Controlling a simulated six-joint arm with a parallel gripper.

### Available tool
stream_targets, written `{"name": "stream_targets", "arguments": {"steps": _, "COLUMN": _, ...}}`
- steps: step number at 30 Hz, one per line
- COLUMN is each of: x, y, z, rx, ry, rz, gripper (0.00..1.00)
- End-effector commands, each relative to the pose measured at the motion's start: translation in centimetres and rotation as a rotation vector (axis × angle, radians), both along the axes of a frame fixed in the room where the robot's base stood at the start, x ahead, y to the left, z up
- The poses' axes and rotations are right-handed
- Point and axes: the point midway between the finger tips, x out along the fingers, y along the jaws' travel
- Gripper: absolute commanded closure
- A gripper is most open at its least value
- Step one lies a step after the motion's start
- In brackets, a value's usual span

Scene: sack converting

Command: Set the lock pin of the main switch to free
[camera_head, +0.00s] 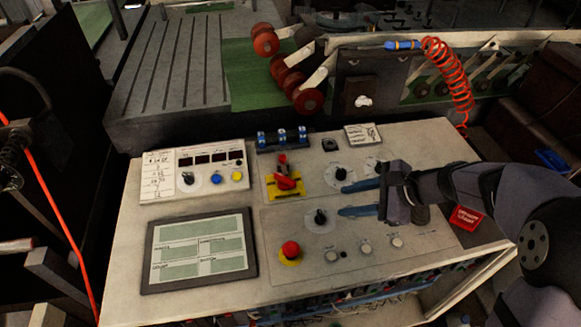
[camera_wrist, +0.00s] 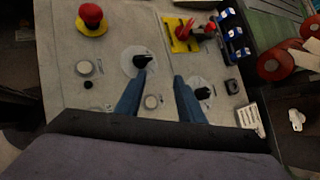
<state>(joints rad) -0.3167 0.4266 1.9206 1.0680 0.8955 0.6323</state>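The main switch (camera_head: 286,181) is a red handle on a yellow plate, near the middle of the console. A small red part with a dark piece stands just behind it; I cannot tell for sure if this is the lock pin or how it is set. In the wrist view the main switch (camera_wrist: 183,30) is at the top, right of centre. My gripper (camera_head: 344,200) is to the right of the switch, its two blue fingers pointing left, apart and empty. In the wrist view my gripper (camera_wrist: 159,78) is over the panel, below the yellow plate.
A black rotary knob (camera_head: 320,217) and a red mushroom button (camera_head: 290,250) are in front of the switch. Another knob (camera_head: 341,173) is beside the far finger. A row of blue-topped parts (camera_head: 282,137) stands behind. A screen (camera_head: 201,250) lies at the left.

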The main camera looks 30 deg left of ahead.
Motion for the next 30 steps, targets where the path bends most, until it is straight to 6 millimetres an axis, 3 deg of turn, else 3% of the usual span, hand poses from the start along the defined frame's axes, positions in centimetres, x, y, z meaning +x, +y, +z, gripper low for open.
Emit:
{"name": "stream_targets", "arguments": {"steps": 1, "x": 0.9, "y": 2.8, "z": -0.8, "rx": 0.062, "ry": 0.061, "rz": -0.055, "gripper": 0.65}}
{"name": "stream_targets", "arguments": {"steps": 3, "x": 2.0, "y": 5.9, "z": -0.5, "rx": 0.147, "ry": 0.143, "rz": -0.128, "gripper": 0.65}}
{"name": "stream_targets", "arguments": {"steps": 9, "x": 4.1, "y": 11.8, "z": 0.3, "rx": 0.315, "ry": 0.322, "rz": -0.262, "gripper": 0.65}}
{"name": "stream_targets", "arguments": {"steps": 13, "x": 4.6, "y": 13.4, "z": 0.8, "rx": 0.364, "ry": 0.377, "rz": -0.297, "gripper": 0.65}}
{"name": "stream_targets", "arguments": {"steps": 20, "x": 4.8, "y": 13.9, "z": 1.0, "rx": 0.376, "ry": 0.391, "rz": -0.307, "gripper": 0.65}}
{"name": "stream_targets", "arguments": {"steps": 30, "x": 4.7, "y": 17.2, "z": -0.3, "rx": 0.374, "ry": 0.391, "rz": -0.304, "gripper": 0.65}}
